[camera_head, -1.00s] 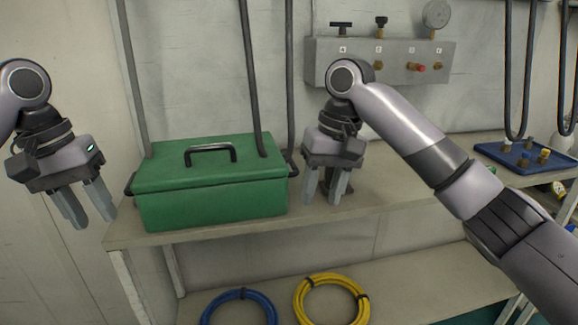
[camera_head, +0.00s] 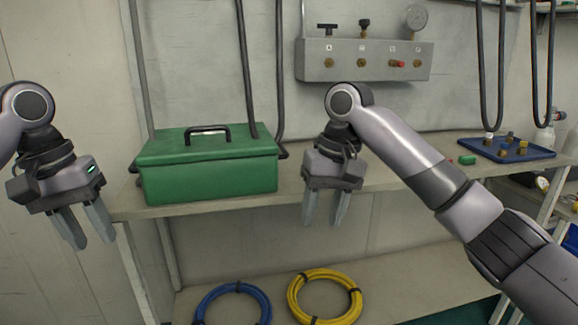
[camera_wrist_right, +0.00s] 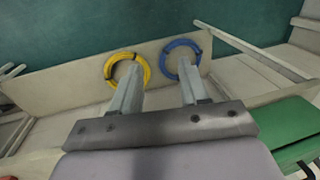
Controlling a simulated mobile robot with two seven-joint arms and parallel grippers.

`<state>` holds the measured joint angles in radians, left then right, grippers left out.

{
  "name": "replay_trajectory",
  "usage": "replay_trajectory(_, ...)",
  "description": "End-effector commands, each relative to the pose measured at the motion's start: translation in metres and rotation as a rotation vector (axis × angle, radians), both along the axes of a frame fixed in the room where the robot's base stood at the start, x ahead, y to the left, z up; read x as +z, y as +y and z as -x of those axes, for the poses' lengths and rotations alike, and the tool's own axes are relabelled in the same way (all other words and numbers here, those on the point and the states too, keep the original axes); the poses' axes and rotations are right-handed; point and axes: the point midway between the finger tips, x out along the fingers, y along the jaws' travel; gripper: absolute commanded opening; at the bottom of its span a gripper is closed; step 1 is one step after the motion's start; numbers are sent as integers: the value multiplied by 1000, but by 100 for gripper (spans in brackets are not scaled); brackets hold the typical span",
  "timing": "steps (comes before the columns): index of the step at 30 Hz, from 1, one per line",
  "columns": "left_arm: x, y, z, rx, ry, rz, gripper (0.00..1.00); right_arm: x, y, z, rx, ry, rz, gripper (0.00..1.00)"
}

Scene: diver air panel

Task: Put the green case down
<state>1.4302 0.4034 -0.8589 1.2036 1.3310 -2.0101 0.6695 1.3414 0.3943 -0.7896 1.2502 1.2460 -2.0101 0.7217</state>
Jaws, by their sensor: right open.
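The green case (camera_head: 208,172) rests upright on the left end of the upper shelf, its dark handle on top. Part of it also shows at the right edge of the right wrist view (camera_wrist_right: 287,132). My left gripper (camera_head: 85,228) is to the left of the case, apart from it, with its fingers spread and nothing between them. My right gripper (camera_head: 333,207) is to the right of the case, in front of the shelf edge, open and empty. Its spread fingers (camera_wrist_right: 158,88) show in the right wrist view.
A blue hose coil (camera_head: 234,304) and a yellow hose coil (camera_head: 325,296) lie on the lower shelf. A valve panel (camera_head: 365,62) is on the back wall. A blue tray (camera_head: 506,148) with fittings is at the right. Dark hoses hang behind the case. The shelf (camera_head: 395,178) has room in the middle.

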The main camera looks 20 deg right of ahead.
Motion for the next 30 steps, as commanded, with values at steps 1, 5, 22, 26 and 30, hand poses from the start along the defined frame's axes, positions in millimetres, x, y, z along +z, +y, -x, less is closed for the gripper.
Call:
replay_trajectory(1, -13, 0, 0, 0, 0, 0, 40, -13, 0, 0, 0, 0, 0, 45)
replay_trajectory(5, -28, 0, 0, 0, 0, 0, 40, -28, 0, 0, 0, 0, 0, 45)
replay_trajectory(22, -42, 0, 0, 0, 0, 0, 40, -9, -6, -1, -2, -5, 1, 45)
replay_trajectory(26, -42, 0, 0, 0, 0, 0, 40, 13, -10, -1, -3, -6, 1, 45)
replay_trajectory(30, -42, 0, 0, 0, 0, 0, 40, 35, -14, -1, -3, -5, 1, 45)
